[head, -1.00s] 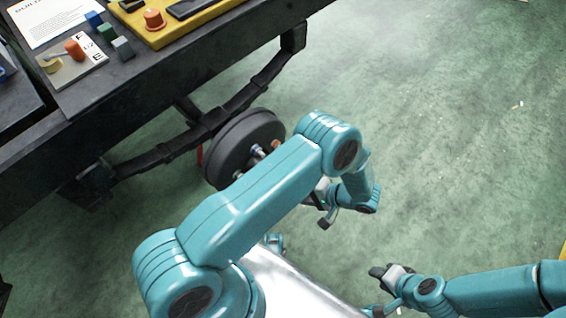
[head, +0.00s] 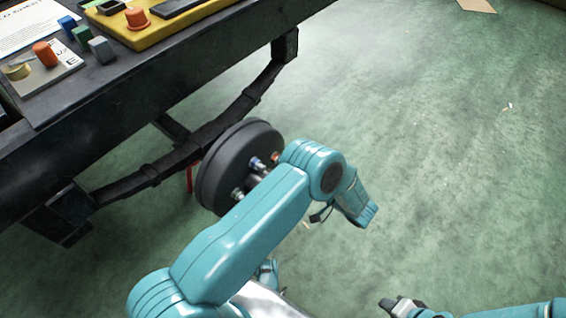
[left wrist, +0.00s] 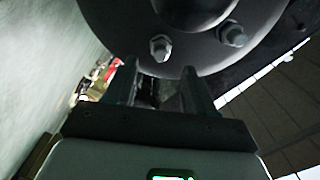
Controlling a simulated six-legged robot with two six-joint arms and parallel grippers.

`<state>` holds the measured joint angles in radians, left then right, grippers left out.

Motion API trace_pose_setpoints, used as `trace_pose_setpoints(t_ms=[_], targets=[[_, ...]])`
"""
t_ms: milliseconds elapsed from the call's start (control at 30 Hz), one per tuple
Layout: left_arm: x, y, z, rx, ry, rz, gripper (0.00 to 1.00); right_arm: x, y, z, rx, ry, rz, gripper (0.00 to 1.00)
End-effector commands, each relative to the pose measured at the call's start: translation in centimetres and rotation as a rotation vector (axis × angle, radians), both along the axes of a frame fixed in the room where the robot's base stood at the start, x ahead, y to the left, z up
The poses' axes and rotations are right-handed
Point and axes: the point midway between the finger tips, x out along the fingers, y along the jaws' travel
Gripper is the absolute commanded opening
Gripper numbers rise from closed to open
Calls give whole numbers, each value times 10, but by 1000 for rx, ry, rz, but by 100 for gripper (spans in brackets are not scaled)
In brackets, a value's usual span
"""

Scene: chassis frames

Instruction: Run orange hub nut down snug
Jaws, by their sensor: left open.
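The dark round hub (head: 222,163) sits at the end of the black axle bar under the chassis. The orange hub nut (head: 276,158) shows at the hub's right side, partly behind my left arm. A blue nut (head: 257,163) and a grey one (head: 238,194) are on the same face. In the left wrist view my left gripper (left wrist: 156,80) is open and empty, its fingers pointing at the lower hub face (left wrist: 195,58). Two greyish nuts, one left (left wrist: 160,46) and one right (left wrist: 232,35), show there; no orange is visible on them. My right gripper (head: 392,304) is low, away from the hub.
The dark bench-like chassis (head: 110,105) fills the upper left, with a yellow tray (head: 185,25), an orange cap (head: 137,17) and small coloured blocks on top. A red thing (head: 189,178) stands behind the hub. The green floor to the right is mostly clear.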

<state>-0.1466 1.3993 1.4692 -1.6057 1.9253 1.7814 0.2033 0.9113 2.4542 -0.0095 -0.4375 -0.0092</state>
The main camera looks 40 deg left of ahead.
Motion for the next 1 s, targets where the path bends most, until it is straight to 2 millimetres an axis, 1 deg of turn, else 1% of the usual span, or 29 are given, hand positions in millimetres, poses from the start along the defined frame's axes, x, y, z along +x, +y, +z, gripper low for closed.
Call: trace_pose_setpoints(t_ms=[33,100,200,300,400,633,667,700,767,800,833,1000], targets=[[0,12,-3,-1,0,4,54,2,0,-5,-1,-7,-1,39],[1,25,-2,-1,1,3,54,4,-1,-8,-3,-15,-2,39],[1,38,-2,-1,0,2,54,7,-1,-11,-4,-23,-3,39],[2,47,-1,-1,1,-1,54,8,-2,-12,-5,-28,-4,39],[2,51,0,-1,1,-2,54,9,-2,-12,-6,-31,-4,39],[2,51,0,-1,1,-3,54,9,-2,-12,-6,-31,-4,39],[2,51,0,-1,1,-3,48,9,-2,-12,-6,-31,-4,39],[2,51,0,-1,1,-3,35,9,-2,-12,-6,-31,-4,39],[2,51,0,-1,1,-3,15,9,-2,-12,-6,-31,-4,39],[2,51,0,-1,1,-3,2,9,-2,-12,-6,-31,-4,39],[2,51,0,-1,1,-3,0,9,-2,-12,-6,-31,-4,39],[2,51,0,-1,5,-3,0,9,-2,-12,-6,-31,-4,39]])
